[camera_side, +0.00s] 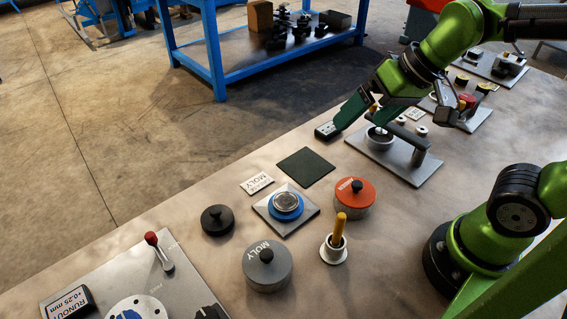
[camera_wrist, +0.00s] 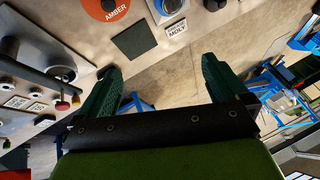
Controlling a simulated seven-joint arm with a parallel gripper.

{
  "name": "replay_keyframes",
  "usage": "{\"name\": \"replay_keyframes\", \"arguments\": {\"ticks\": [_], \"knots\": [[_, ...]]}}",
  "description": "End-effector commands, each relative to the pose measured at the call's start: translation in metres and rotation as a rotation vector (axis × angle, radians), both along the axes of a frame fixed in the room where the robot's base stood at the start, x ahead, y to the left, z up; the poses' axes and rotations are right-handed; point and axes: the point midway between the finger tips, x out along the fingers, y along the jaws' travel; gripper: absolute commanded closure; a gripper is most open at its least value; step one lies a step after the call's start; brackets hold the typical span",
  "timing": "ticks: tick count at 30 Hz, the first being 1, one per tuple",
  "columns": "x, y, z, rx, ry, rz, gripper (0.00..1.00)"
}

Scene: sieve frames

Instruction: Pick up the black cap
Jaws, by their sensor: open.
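The black cap (camera_side: 217,220), a round dark disc with a small knob on top, lies flat on the table left of the blue-ringed dish (camera_side: 286,204) in the side view. My gripper (camera_side: 362,115) is above the far part of the table, well up and right from the cap. Its dark green fingers stand wide apart with nothing between them in the wrist view (camera_wrist: 160,70).
Near the cap are a grey MOLY pot (camera_side: 267,268), an orange AMBER pot (camera_side: 354,199), a white cup with a yellow handle (camera_side: 335,248) and a dark square pad (camera_side: 306,167). A plate with a red-knobbed lever (camera_side: 151,239) stands front left. A fixture (camera_side: 400,155) stands below my arm.

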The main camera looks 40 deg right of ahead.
Motion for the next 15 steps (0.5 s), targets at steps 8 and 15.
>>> {"name": "replay_keyframes", "arguments": {"ticks": [8, 15], "knots": [[0.074, 0.079, -0.01, -0.1, 0.184, 0.253, 0.0], [0.125, 0.164, -0.044, -0.228, 0.309, 0.456, 0.0]]}}
